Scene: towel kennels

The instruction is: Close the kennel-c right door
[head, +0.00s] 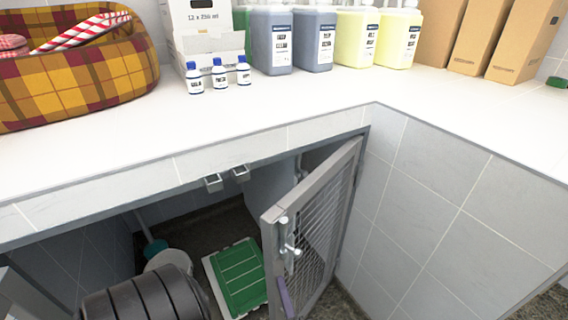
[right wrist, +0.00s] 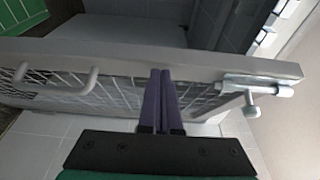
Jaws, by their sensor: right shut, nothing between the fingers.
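The kennel's right door (head: 318,232) is a grey metal frame with wire mesh. It stands open, swung out from its hinge side at the tiled right wall. A latch with a bolt (head: 287,238) sits on its free edge. In the right wrist view the door's frame bar (right wrist: 60,52) crosses the picture, with the latch (right wrist: 258,90) at right. My right gripper (right wrist: 161,74) is shut and empty, its purple fingers overlapping the mesh and frame; contact is unclear. In the head view one purple finger (head: 284,296) shows low by the door's free edge. My left gripper is out of view.
The white countertop (head: 210,135) overhangs the kennel opening, with two small metal brackets (head: 226,178) under its edge. Inside lie a green and white tray (head: 238,278) and a whitish round container (head: 168,262). Bottles, boxes and a plaid pet bed (head: 85,75) stand on top.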

